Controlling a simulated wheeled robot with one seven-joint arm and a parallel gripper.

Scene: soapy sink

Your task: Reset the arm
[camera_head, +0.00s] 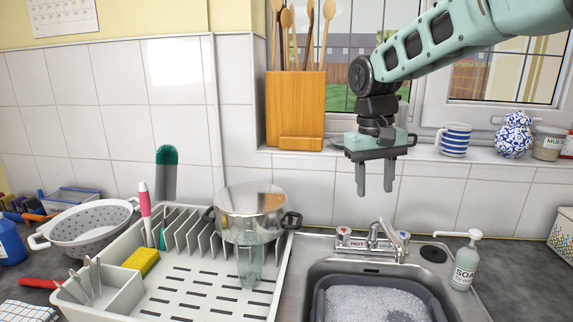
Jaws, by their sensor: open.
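My gripper (374,178) hangs from my pale green arm in the upper right, fingers pointing down. Its two grey fingers are apart with nothing between them. It is above and behind the sink (318,272), over the tap (375,238), in front of the window sill. It touches nothing that I can see.
A dish rack (205,292) left of the sink holds a steel pot (250,208), a clear glass (248,262) and a yellow sponge (141,260). A soap bottle (465,262) stands right of the sink. A wooden utensil holder (295,108) and striped mug (453,139) are on the sill.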

